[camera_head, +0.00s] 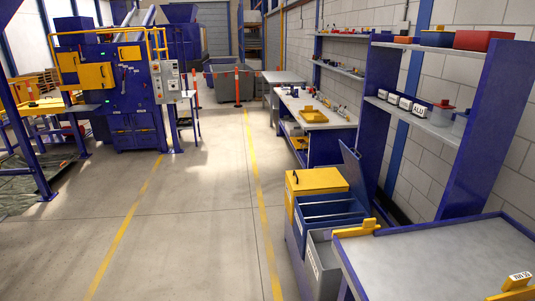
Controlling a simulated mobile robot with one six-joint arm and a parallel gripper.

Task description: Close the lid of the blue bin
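The blue bin (327,209) stands in a row of bins at lower centre right, between a yellow bin and a grey bin. Its top is open and I can see into it. A blue-grey lid panel (352,167) stands raised and tilted at the right end of the bins. It appears to be the blue bin's lid, though its hinge is hard to make out. My gripper is not in view.
The yellow bin (318,180) behind is covered; the grey bin (318,250) in front is open. A grey-topped bench (440,260) with a blue rim and blue shelving (482,125) stand at right. The floor (190,235) left of the bins is clear.

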